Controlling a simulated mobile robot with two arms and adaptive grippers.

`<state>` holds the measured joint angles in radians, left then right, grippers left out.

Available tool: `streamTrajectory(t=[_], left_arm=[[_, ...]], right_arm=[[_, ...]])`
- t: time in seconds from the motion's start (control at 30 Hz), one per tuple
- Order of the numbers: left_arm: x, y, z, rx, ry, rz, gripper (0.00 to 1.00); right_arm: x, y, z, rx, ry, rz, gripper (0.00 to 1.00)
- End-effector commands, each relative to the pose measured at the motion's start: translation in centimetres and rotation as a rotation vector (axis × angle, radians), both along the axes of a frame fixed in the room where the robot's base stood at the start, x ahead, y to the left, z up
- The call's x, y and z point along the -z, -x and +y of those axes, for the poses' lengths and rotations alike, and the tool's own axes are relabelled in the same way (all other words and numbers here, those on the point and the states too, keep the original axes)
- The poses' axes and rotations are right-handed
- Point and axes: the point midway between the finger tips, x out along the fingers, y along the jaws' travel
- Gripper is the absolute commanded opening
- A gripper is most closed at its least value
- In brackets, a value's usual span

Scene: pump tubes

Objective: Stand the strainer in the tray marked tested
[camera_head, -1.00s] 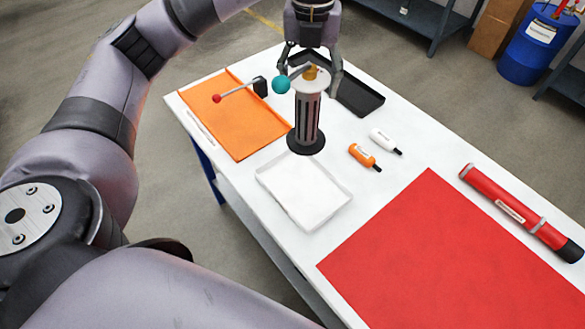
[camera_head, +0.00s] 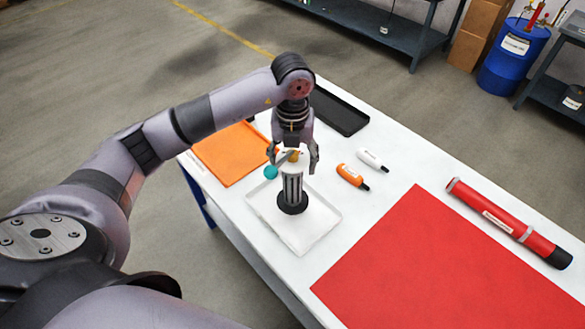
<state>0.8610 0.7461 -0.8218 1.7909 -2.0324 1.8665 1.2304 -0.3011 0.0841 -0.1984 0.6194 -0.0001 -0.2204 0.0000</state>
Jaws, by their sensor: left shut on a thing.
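The strainer (camera_head: 291,188) is an upright dark slotted cylinder with a pale top, a brass fitting and a round black foot. A teal ball (camera_head: 270,172) shows beside its top. My left gripper (camera_head: 293,165) points down and is shut at the strainer's top. The strainer's foot shows over the back part of the white tray (camera_head: 306,242); I cannot tell whether it touches the tray floor. The orange tray (camera_head: 222,160) and the black tray (camera_head: 342,111) lie behind, partly hidden by my left arm. I cannot read any tray's marking. My right gripper is out of view.
An orange bottle (camera_head: 351,176) and a white bottle (camera_head: 372,159) lie right of the strainer. A red mat (camera_head: 430,265) covers the table's front right, with a red tube (camera_head: 507,222) beyond it. A blue drum (camera_head: 513,58) stands on the floor behind.

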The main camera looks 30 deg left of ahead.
Motion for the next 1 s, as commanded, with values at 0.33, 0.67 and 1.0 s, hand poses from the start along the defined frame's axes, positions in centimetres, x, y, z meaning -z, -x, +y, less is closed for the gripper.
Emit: streamTrajectory(t=[0.33, 0.67, 1.0], left_arm=[[3.9, 0.0, 0.0, 0.001, 0.000, 0.000, 0.02], [4.3, 0.0, 0.0, 0.001, 0.000, -0.001, 0.02], [4.3, 0.1, 0.0, 0.001, 0.000, 0.001, 0.83]], right_arm=[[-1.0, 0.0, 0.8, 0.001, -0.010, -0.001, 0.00], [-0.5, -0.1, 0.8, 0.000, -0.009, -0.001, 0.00], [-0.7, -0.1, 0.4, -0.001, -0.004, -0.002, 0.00]])
